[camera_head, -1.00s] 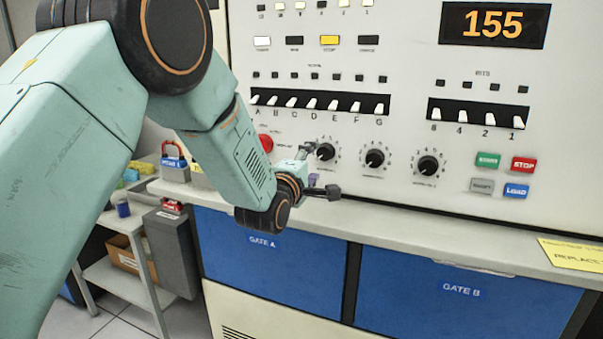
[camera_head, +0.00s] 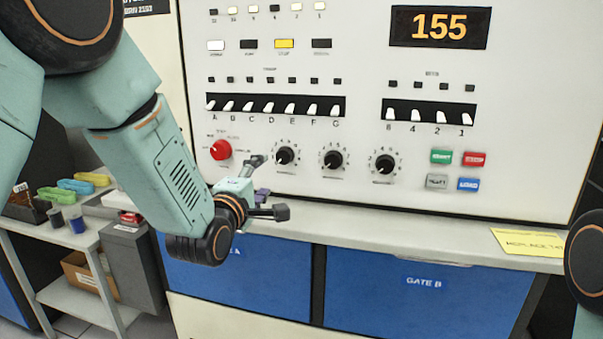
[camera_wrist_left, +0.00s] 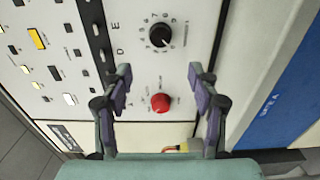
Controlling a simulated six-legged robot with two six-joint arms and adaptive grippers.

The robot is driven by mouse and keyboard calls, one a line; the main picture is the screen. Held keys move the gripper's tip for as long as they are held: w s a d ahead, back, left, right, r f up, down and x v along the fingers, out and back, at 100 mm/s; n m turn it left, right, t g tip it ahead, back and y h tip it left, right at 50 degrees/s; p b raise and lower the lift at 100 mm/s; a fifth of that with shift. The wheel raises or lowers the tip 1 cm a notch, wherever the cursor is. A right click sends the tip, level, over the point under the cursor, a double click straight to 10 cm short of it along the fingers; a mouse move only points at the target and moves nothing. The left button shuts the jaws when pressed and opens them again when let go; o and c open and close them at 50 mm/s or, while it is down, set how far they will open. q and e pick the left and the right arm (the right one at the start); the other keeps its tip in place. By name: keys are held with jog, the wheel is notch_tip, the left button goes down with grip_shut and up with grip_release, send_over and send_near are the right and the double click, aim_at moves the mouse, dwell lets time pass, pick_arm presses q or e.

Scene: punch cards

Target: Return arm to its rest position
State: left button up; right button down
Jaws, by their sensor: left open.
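My left arm comes in from the left in the head view, over the left part of the console's front. My left gripper (camera_head: 268,186) is in front of the white control panel, just below and right of the red knob (camera_head: 220,149) and near the leftmost black dial (camera_head: 285,157). In the left wrist view the gripper (camera_wrist_left: 160,82) has its two fingers spread wide with nothing between them. The red knob (camera_wrist_left: 160,103) and a black dial (camera_wrist_left: 160,35) show beyond the fingers. Part of my right arm shows at the right edge; its gripper is out of view.
The console (camera_head: 520,60) has toggle switches, buttons and a 155 display (camera_head: 437,27). A ledge (camera_head: 400,238) with a yellow note (camera_head: 528,242) runs below, above the blue GATE B panel (camera_head: 424,283). A cart (camera_head: 62,240) with small coloured items stands at the left.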

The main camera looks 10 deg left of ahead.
pick_arm(q)
jog(key=s+f+m+g+b, duration=0.1)
jog(key=s+f+m+g, duration=0.45)
jog(key=f, duration=0.75)
jog(key=s+f+m+g, duration=0.3)
jog(key=s+f+m, duration=0.55)
jog(key=f, duration=0.35)
jog(key=s+f+m+g, duration=0.1)
jog(key=s+f+g, duration=0.2)
jog(key=s+f, duration=0.3)
jog(key=s+f+m+g+b, duration=0.1)
jog(key=s+f+g, duration=0.2)
jog(key=s, duration=1.2)
jog(key=s+f+m+g+b, duration=0.1)
jog(key=s+f+g, duration=0.2)
jog(key=s+f, duration=0.6)
jog(key=shift+s+f+y, duration=0.25)
jog(key=shift+s+y, duration=0.05)
jog(key=shift+s, duration=0.4)
jog(key=shift+o, duration=0.4)
jog(key=shift+g, duration=0.25)
